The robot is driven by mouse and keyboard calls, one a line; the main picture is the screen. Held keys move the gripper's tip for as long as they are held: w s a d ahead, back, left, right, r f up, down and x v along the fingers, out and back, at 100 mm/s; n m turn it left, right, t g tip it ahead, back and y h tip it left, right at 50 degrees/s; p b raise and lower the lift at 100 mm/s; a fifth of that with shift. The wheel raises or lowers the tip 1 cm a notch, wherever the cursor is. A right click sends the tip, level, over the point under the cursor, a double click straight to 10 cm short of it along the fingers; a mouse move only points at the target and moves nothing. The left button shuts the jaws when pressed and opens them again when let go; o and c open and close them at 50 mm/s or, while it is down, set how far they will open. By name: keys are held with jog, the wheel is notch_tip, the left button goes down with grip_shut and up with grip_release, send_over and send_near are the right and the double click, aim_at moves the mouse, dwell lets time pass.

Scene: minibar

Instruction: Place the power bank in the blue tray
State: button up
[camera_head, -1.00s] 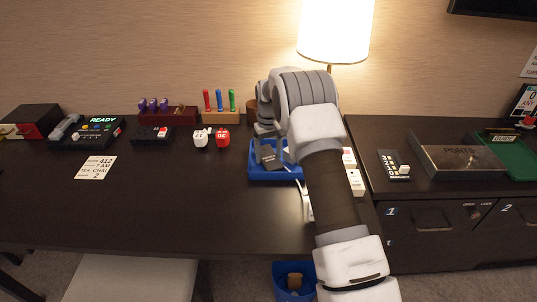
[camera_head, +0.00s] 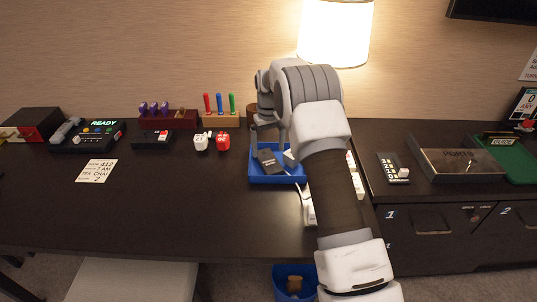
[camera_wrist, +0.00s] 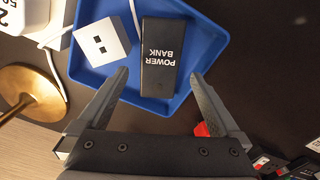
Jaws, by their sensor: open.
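The black power bank (camera_wrist: 161,57), lettered "POWER BANK", lies inside the blue tray (camera_wrist: 203,42) in the wrist view. In the head view the power bank (camera_head: 268,160) rests in the left part of the blue tray (camera_head: 273,180). My gripper (camera_wrist: 158,82) is open, with one finger on each side of the power bank and a visible gap to both. In the head view my gripper (camera_head: 268,130) is above the tray's back side, partly hidden by my arm.
A lamp with a brass base (camera_wrist: 25,90) stands close behind the tray. A white cable (camera_wrist: 60,20) runs over the tray's edge. The table's front left is clear.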

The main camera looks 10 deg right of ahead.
aim_at(268, 160)
jog(key=s+r+t+p, duration=0.1)
jog(key=s+r, duration=0.3)
jog(key=r, duration=0.6)
jog(key=s+r, duration=0.4)
jog(key=r, duration=0.6)
jog(key=s+r+m+t, duration=0.1)
jog(key=s+r+t, duration=0.1)
jog(key=s+r, duration=0.7)
jog(key=s+f+t, duration=0.1)
jog(key=s+f, duration=0.1)
jog(key=s, duration=0.9)
jog(key=s+f+m+t, duration=0.1)
jog(key=s+f, duration=0.2)
jog(key=s, duration=0.9)
jog(key=shift+s+t, duration=0.2)
jog(key=shift+t, duration=0.1)
jog(key=shift+r, duration=0.1)
notch_tip(268, 160, up, 9)
jog(key=p, duration=0.9)
